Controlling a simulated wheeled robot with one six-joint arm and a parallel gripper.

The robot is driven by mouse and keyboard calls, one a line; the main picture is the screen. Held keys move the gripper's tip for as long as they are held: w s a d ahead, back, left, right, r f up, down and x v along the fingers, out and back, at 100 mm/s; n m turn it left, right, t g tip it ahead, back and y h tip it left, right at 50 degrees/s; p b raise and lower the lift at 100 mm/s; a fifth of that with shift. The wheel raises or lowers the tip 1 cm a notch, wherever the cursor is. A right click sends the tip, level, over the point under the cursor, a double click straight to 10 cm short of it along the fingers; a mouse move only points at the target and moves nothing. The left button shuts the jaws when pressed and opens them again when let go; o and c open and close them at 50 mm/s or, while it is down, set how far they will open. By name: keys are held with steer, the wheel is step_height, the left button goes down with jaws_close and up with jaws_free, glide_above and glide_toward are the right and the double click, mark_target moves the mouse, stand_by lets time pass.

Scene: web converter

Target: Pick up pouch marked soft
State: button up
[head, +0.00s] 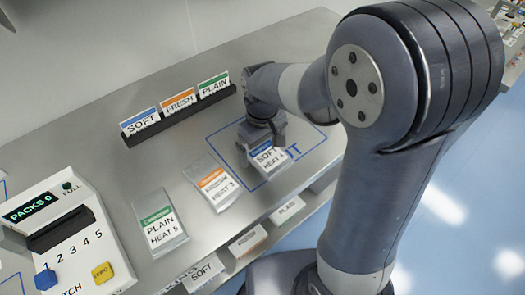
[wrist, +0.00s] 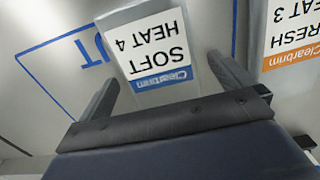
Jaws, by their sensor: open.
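The pouch marked soft (head: 267,157) lies on the metal counter at the blue-outlined area, with a blue band and the words SOFT HEAT 4. In the wrist view the soft pouch (wrist: 155,50) shows upside down, close ahead of the jaws. My gripper (head: 262,138) is at the soft pouch's far side in the head view and hides part of it. In the wrist view my gripper (wrist: 168,88) is open, one finger on either side of the pouch's near end. I cannot tell whether the fingers touch it.
The fresh pouch (head: 216,186) and plain pouch (head: 160,222) lie to the left on the counter (head: 85,150). A black rack (head: 178,117) holds SOFT, FRESH and PLAIN cards behind. A machine with numbered buttons (head: 68,243) stands at the left. Labelled bins (head: 248,240) sit below the front edge.

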steer(key=shift+f, duration=0.15)
steer(key=c, duration=1)
